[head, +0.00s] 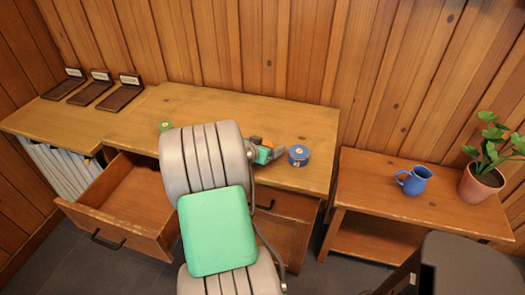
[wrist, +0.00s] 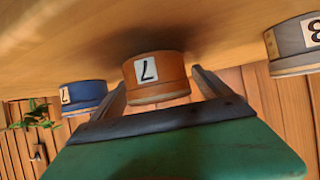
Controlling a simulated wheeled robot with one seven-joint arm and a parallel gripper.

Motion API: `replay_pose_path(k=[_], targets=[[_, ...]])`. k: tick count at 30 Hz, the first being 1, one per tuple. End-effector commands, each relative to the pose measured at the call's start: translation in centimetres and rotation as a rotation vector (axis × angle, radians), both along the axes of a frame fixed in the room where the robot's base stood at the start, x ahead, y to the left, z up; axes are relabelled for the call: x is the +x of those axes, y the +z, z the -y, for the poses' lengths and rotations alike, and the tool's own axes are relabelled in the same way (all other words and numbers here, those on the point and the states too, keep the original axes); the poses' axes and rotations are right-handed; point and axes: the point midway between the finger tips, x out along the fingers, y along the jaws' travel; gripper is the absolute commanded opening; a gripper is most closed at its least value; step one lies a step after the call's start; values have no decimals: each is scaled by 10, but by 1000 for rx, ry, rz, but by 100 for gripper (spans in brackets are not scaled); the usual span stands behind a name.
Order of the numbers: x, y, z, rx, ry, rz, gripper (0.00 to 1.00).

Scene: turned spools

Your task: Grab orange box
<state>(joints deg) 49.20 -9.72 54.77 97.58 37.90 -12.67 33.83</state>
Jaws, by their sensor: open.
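The orange box (wrist: 158,79) is a short round box with a white label marked 7. It rests on the wooden desk, which appears at the top of the tilted wrist view. My gripper (wrist: 160,90) is open, with one dark finger on each side of the box; whether either finger touches it, I cannot tell. In the head view only a small part of the orange box (head: 256,140) shows behind my arm, beside my gripper (head: 268,148).
A blue box (head: 298,155) stands close to the right of my gripper. A grey box (wrist: 294,45) shows in the wrist view. A green box (head: 165,126) sits left of my arm. An open drawer (head: 130,195) juts out at front left. A low bench (head: 365,180) holds a mug and plant.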

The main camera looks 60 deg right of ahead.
Motion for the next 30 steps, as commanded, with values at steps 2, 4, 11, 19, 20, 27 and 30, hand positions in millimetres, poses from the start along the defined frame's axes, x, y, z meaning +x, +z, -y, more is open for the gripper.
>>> replay_pose_path(k=[2, 4, 11, 19, 20, 27, 30], targets=[[0, 0, 0, 0, 0, 0, 86], [0, 0, 0, 0, 0, 0, 81], [0, 0, -1, 1, 0, 0, 62], [0, 0, -1, 1, 0, -1, 40], [0, 0, -1, 1, 0, -1, 37], [0, 0, -1, 1, 0, 0, 22], [0, 0, -1, 1, 0, 0, 22]])
